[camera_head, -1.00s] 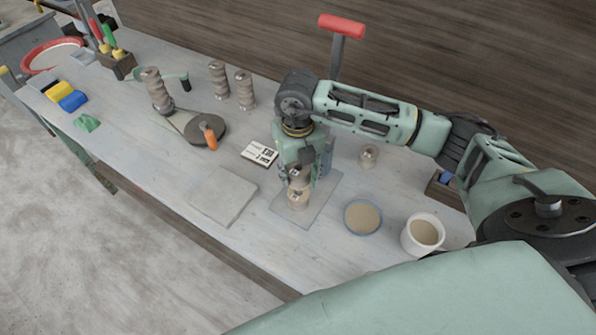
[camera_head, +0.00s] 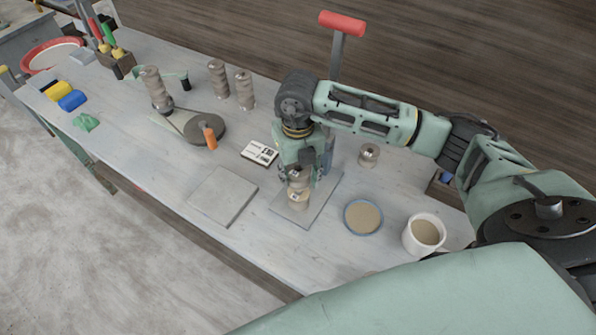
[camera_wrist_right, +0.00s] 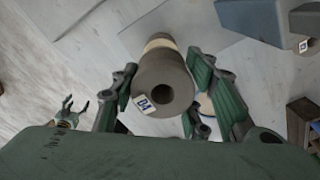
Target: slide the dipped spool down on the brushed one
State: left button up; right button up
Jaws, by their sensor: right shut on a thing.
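My right gripper (camera_head: 299,178) is shut on a grey-brown clay spool (camera_wrist_right: 163,80) with a small blue-and-white label by its hole. The held spool is upright, directly over a second spool (camera_head: 297,200), which stands on a thin grey slab (camera_head: 325,190). In the right wrist view a tan band (camera_wrist_right: 159,42) shows just beyond the held spool. The two spools look in line and close together, but I cannot tell whether they touch. The seam is partly hidden by fingers. My left gripper (camera_wrist_right: 74,106) shows small in the right wrist view, its fingers apart and empty.
A blue-rimmed dish (camera_head: 363,217) and a white cup (camera_head: 424,234) stand to the right. A single spool (camera_head: 369,155) stands behind them. A printed card (camera_head: 259,152) and an empty slab (camera_head: 222,197) lie left. Stacked spools (camera_head: 244,90) and a turntable (camera_head: 204,130) are farther off.

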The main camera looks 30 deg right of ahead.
jog(key=shift+f+b, duration=1.85)
jog(key=shift+f, duration=0.35)
jog(key=shift+f, duration=0.1)
jog(key=o, duration=1.4)
jog(key=shift+o, duration=0.2)
notch_tip(320, 180, up, 12)
